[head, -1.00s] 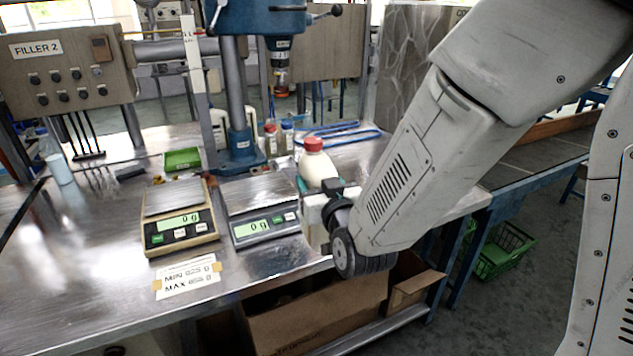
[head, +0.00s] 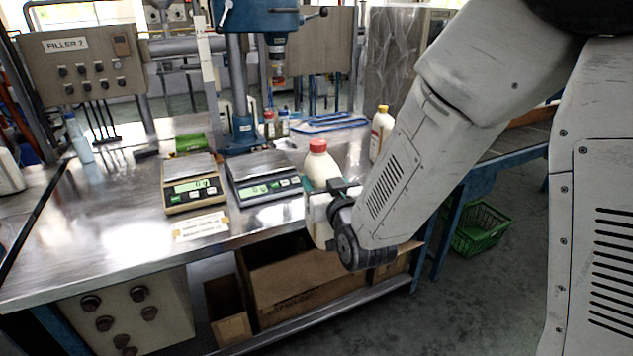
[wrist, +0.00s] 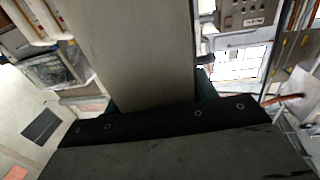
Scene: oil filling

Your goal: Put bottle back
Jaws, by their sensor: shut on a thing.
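A white bottle with a red cap (head: 320,165) is held upright in my gripper (head: 333,190), at the right front of the metal workbench. My gripper is shut on it, with a teal finger pad against its side. In the wrist view, a large pale surface (wrist: 125,50), seemingly the bottle, fills the space between the teal fingers. Another white bottle (head: 381,132) with a yellowish cap stands farther back on the right, partly behind my arm.
Two scales (head: 192,197) (head: 262,188) stand left of the held bottle, both empty. A blue press (head: 241,125) and small bottles (head: 276,124) stand behind. Cardboard boxes (head: 300,280) lie under the bench (head: 110,235). A green basket (head: 482,228) is on the floor at right.

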